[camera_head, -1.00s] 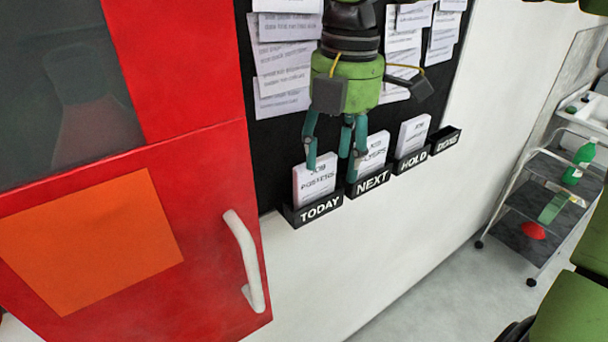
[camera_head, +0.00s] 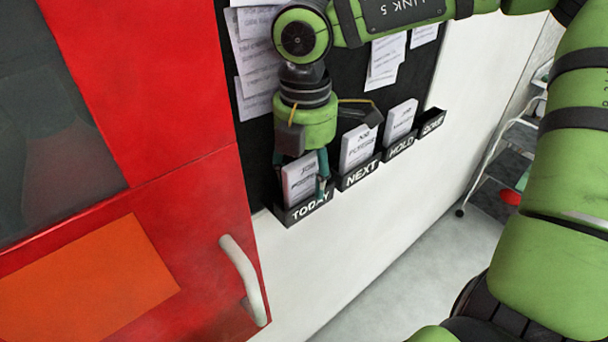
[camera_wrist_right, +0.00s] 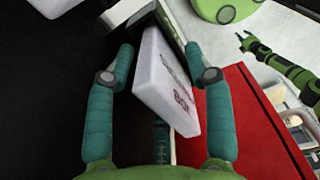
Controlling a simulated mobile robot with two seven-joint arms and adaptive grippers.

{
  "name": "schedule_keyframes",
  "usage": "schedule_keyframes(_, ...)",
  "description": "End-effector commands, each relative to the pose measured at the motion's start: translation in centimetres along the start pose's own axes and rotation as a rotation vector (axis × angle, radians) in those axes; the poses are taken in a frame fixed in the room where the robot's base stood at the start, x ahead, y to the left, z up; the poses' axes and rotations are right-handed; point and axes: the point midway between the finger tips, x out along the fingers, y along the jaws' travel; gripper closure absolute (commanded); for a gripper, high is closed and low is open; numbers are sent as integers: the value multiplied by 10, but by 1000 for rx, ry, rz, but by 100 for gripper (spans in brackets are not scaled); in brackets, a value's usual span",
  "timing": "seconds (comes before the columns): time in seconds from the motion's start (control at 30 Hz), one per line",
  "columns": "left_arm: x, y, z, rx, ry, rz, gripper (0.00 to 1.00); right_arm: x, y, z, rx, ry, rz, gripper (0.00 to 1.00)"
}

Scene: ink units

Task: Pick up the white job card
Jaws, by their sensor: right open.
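A white job card (camera_head: 299,180) with dark print stands upright in the black pocket labelled TODAY (camera_head: 305,210). My right gripper (camera_head: 300,187) is open at this card, with one finger on each side of it. In the right wrist view the white card (camera_wrist_right: 167,80) lies between the two teal fingers (camera_wrist_right: 160,52). I cannot tell whether either finger touches it. Similar white cards stand in the NEXT pocket (camera_head: 362,174) and the HOLD pocket (camera_head: 400,149). A small green arm with a dark gripper, seemingly my left (camera_wrist_right: 246,42), shows far off in the right wrist view; its jaws are unclear.
The DONE pocket (camera_head: 432,124) shows no card. A red cabinet with a white handle (camera_head: 244,278) stands close at the left. Paper sheets (camera_head: 386,62) hang on the black board. A trolley (camera_head: 490,180) stands at the right, and the floor before it is clear.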

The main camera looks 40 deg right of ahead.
Motion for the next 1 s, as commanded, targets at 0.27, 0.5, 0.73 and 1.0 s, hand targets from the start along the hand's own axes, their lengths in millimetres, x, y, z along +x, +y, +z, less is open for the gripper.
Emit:
schedule_keyframes(0.27, 0, -1, -1, -1, 2, -1, 53, 1, 0, 0, 0, 0, 1, 71)
schedule_keyframes(0.5, 0, -1, -3, -1, 4, -2, 53, 1, 0, 0, 0, 0, 1, 100)
schedule_keyframes(0.73, 1, -2, -4, -2, 6, -2, 53, 0, 0, 0, 0, 0, 1, 100)
schedule_keyframes(1.0, 5, -2, -4, -2, 7, -2, 53, -18, 1, 0, 2, -1, 5, 100)
